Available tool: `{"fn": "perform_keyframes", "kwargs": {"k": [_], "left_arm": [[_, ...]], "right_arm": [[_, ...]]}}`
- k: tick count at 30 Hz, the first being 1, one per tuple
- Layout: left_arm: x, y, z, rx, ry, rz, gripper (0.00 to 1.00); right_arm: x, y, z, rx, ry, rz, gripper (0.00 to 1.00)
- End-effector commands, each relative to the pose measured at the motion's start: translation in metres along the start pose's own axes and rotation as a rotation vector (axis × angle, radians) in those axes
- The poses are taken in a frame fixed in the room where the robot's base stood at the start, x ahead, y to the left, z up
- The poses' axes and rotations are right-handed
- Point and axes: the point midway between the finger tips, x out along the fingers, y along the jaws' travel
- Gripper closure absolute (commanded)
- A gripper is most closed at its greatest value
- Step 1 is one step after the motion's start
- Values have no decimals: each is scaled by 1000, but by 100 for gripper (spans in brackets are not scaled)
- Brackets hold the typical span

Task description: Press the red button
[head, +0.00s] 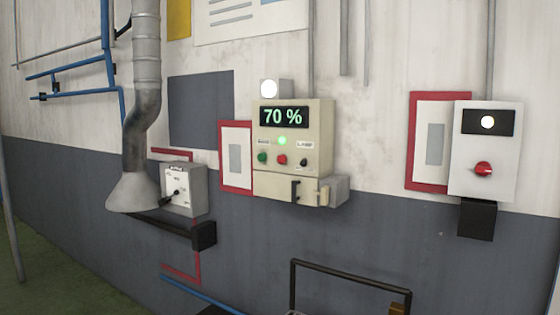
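A beige control box (318,125) is mounted on the wall near the middle of the head view. Its dark display (284,117) reads 70 % in green, and a green light (282,141) glows below it. Under that sit a green button (262,157), a red button (282,160) and a small black knob (304,162). The red button is unobstructed. Another box (505,150) at the right has a lit white lamp (488,122) and a red rotary knob (484,169). Neither of my grippers is in view.
A grey pipe with a flared hood (133,192) and a grey lever box (190,190) are left of the control box. A drawer-like compartment (275,187) with a dark handle is beneath it. A black rail frame (350,276) stands in front below.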

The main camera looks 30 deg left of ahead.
Motion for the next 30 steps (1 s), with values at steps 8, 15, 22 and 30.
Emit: {"fn": "perform_keyframes", "kwargs": {"k": [8, 15, 22, 30], "left_arm": [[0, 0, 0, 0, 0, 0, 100], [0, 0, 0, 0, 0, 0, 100], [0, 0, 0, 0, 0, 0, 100], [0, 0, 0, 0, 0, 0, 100]], "right_arm": [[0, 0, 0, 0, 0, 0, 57], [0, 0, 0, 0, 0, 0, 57], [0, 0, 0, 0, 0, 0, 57], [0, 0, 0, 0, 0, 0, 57]]}}
